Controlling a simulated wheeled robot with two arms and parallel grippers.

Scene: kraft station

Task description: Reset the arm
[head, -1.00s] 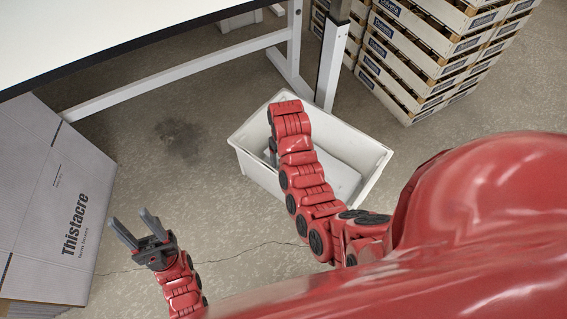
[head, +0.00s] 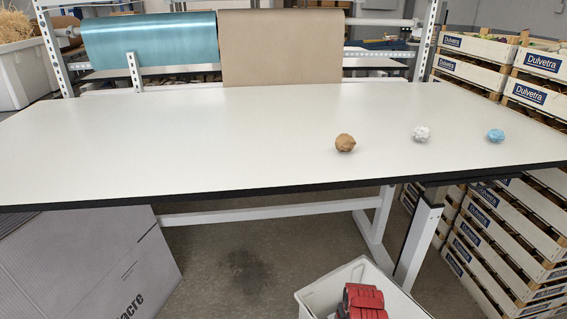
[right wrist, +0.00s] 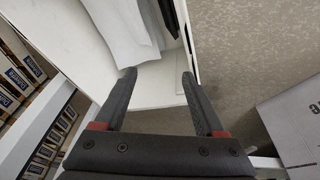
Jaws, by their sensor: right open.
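My right arm (head: 362,301) shows only as a red link at the bottom of the head view, over the white bin (head: 317,293). In the right wrist view my right gripper (right wrist: 158,76) is open, its two dark fingers spread with nothing held between them. It points into the white bin (right wrist: 160,92), which holds a white sheet-like item (right wrist: 125,38) and something dark at its far side. My left gripper is outside the head view.
The white table (head: 230,135) carries a brown ball (head: 345,142), a white ball (head: 421,133) and a blue ball (head: 495,135) on its right. Paper rolls, one teal (head: 150,42) and one brown (head: 265,48), stand behind. Crates (head: 490,230) are stacked right; a grey box (head: 85,265) stands lower left.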

